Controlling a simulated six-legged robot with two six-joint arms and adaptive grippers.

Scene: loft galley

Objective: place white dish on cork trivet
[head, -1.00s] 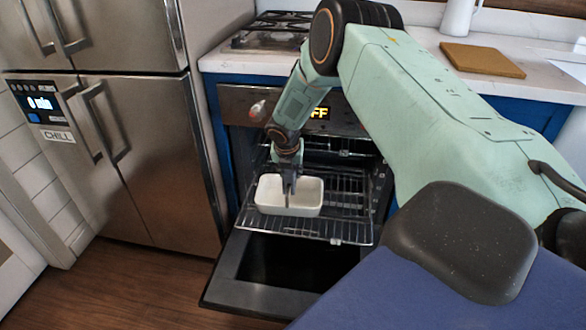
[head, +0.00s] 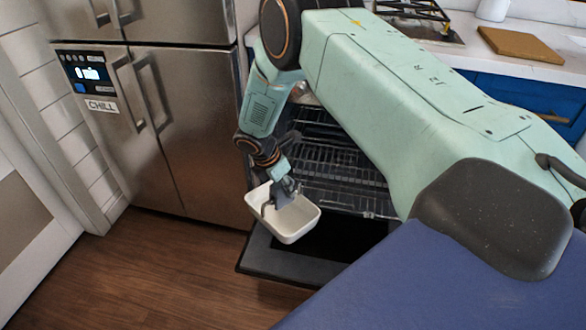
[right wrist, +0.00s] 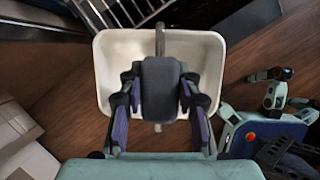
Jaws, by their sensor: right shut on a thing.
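The white dish (head: 296,228) is a rectangular, open-topped dish, held in the air in front of the oven and above its open door. It looks empty and slightly tilted. My left gripper is not seen in the head view.
The oven door (head: 280,266) hangs open below a wire rack (head: 330,160). A steel fridge (head: 195,120) stands to the left. A hob (head: 415,18) and a white jug (head: 493,9) flank the trivet. The wood floor (head: 170,270) is clear.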

